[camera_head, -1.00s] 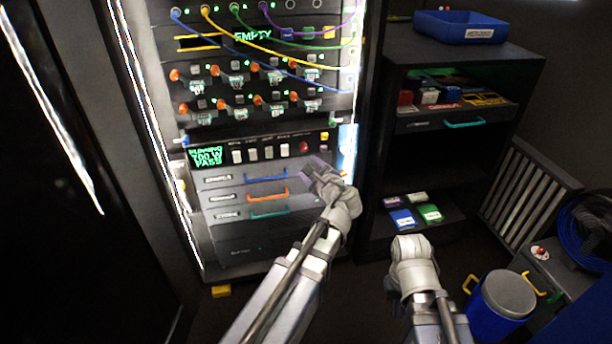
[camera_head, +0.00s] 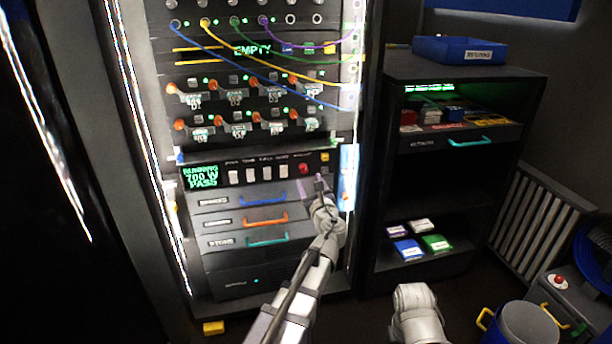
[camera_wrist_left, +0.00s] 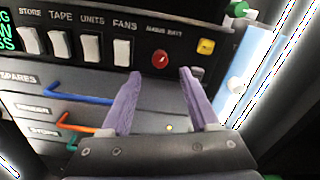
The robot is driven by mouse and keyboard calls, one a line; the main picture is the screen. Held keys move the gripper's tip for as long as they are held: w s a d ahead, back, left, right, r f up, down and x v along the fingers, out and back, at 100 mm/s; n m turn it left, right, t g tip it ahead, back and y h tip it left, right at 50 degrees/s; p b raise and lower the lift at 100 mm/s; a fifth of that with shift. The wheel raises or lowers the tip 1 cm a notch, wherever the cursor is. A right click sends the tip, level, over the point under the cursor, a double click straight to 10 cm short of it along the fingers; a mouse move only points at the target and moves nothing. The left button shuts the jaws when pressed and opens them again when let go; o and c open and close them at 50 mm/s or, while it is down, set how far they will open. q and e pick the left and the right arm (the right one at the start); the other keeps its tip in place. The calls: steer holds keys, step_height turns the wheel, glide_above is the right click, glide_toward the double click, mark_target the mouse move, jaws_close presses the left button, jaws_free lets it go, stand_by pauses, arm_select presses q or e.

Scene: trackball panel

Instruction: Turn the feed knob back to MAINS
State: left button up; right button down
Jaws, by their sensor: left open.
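The feed knob (camera_head: 303,168) is a small round red knob at the right of the black switch panel (camera_head: 213,178). In the left wrist view the knob (camera_wrist_left: 160,60) sits below small lettering that seems to read MAINS and BATT. I cannot tell which way it points. My left gripper (camera_head: 311,181) is open in front of the panel. In the left wrist view its purple fingers (camera_wrist_left: 160,74) stand on either side below the knob, apart from it, with nothing between them. The right arm shows at bottom right, but no fingers of its gripper are visible.
White switches (camera_wrist_left: 91,47) labelled STORE, TAPE, UNITS and FANS stand left of the knob. A yellow button (camera_wrist_left: 206,46) is close on its right. Drawers with blue, orange and teal handles (camera_head: 265,219) lie below. A shelf unit (camera_head: 465,62) stands to the right.

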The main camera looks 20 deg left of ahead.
mark_target(304, 171)
arm_select(q)
steer(key=x, duration=0.5)
steer(key=shift+w+a, duration=0.1)
steer(key=shift+w, duration=0.05)
steer(key=shift+c, duration=0.4)
jaws_close()
